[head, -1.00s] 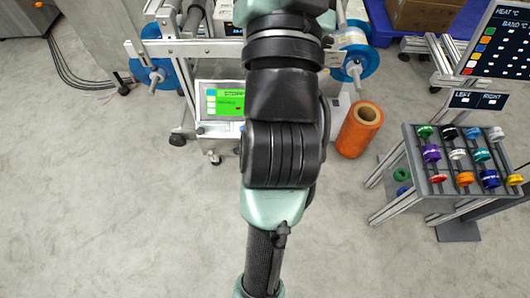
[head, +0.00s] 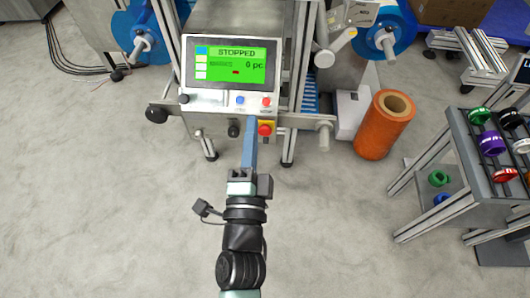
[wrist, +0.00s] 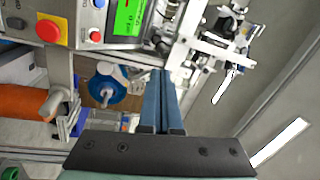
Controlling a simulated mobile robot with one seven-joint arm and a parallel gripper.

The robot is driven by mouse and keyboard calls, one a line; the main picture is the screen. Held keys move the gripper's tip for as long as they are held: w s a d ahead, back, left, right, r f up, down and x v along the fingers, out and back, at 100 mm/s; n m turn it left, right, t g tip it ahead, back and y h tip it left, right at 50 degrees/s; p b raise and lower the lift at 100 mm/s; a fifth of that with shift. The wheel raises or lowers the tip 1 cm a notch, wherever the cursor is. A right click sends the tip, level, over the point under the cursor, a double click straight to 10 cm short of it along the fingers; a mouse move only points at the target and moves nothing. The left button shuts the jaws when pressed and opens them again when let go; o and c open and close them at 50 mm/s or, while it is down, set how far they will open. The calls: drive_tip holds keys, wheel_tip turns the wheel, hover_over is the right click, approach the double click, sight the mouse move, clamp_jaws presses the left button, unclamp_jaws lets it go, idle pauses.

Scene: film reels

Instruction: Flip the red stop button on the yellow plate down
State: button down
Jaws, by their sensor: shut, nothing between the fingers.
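The red stop button (head: 264,129) sits on the yellow plate (head: 265,136) at the lower front of the machine, below the screen. In the wrist view the red button (wrist: 48,31) shows at the upper left with a yellow plate edge (wrist: 57,22) around it. My gripper (head: 250,122) is shut and empty, its long blue fingers pointing at the machine front just left of the yellow plate. In the wrist view my fingers (wrist: 163,75) lie to the right of the button, apart from it in the picture. Whether they touch the panel cannot be told.
The green screen (head: 233,66) reads STOPPED. A small blue button (head: 240,100) and red button (head: 266,101) sit below it, and a black knob (head: 233,131) left of my fingers. An orange roll (head: 384,125) and a grey rack (head: 478,160) stand right.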

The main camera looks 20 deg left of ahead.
sight(264, 133)
drive_tip(key=s+d+f+m+b, duration=0.1)
drive_tip(key=s+f+b, duration=0.1)
drive_tip(key=f, duration=0.7)
drive_tip(key=s+d+f+m+g+h+b, duration=0.1)
drive_tip(key=f+b, duration=0.3)
drive_tip(key=f, duration=0.4)
drive_tip(key=shift+s+f+m, duration=0.4)
drive_tip(key=shift+s+m, duration=0.15)
drive_tip(key=shift+m, duration=0.05)
drive_tip(key=shift+g, duration=0.3)
drive_tip(key=x, duration=1.4)
drive_tip(key=shift+d, duration=0.15)
